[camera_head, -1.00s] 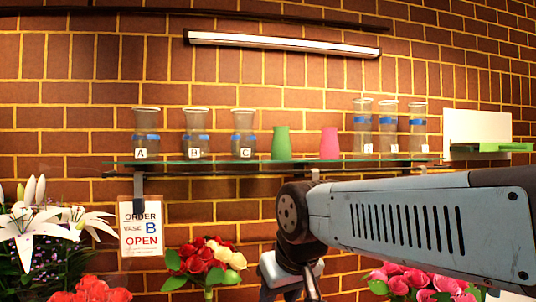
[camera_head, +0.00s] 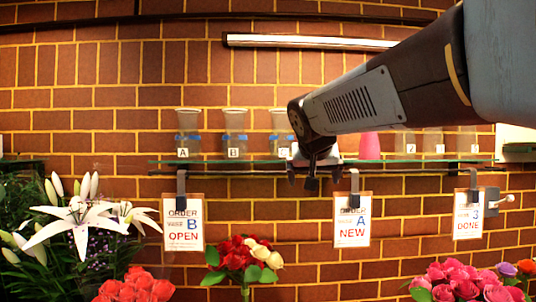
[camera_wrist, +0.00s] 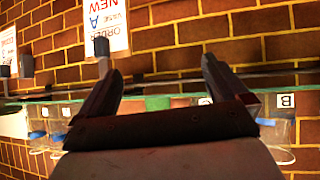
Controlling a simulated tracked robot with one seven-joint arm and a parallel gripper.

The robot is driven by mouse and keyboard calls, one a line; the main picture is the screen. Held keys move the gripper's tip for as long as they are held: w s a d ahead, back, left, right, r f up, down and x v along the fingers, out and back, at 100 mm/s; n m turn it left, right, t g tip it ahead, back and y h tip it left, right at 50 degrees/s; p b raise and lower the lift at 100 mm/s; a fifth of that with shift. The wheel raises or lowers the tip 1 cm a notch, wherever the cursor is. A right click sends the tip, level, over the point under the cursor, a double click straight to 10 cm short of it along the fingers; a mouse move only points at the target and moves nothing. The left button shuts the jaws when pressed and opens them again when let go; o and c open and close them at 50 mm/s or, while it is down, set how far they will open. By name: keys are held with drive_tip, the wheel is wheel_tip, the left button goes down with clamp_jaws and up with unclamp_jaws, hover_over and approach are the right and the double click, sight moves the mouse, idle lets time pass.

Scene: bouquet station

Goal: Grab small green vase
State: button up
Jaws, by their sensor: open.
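The small green vase is hidden in the head view behind my gripper (camera_head: 314,176), between the clear vase C and the pink vase (camera_head: 369,146). My gripper is in front of the shelf, pointing down, with its fingers apart and nothing between them. In the wrist view my open fingers (camera_wrist: 157,64) frame the brick wall. A green patch (camera_wrist: 157,102) shows just above the gripper's dark crossbar; I cannot tell whether it is the green vase or the shelf's edge.
A glass shelf (camera_head: 230,161) holds clear vases A (camera_head: 188,135), B (camera_head: 235,135) and C (camera_head: 281,133) at left and numbered ones (camera_head: 433,143) at right. Order cards (camera_head: 183,222) hang below. Flowers (camera_head: 75,225) stand along the bottom. A light bar (camera_head: 300,42) is above.

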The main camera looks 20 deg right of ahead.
drive_tip(key=w+d+r+m+t+h, duration=0.25)
drive_tip(key=w+d+r, duration=0.25)
drive_tip(key=w+r, duration=0.5)
drive_tip(key=shift+g, duration=0.35)
drive_tip(key=x, duration=0.4)
drive_tip(key=d+x, duration=0.1)
drive_tip(key=x, duration=0.2)
drive_tip(key=r+x, duration=0.1)
drive_tip(key=x, duration=0.3)
drive_tip(key=shift+d, duration=0.45)
drive_tip(key=shift+c, duration=0.3)
drive_tip(key=shift+h, duration=0.25)
drive_tip(key=c, duration=1.4)
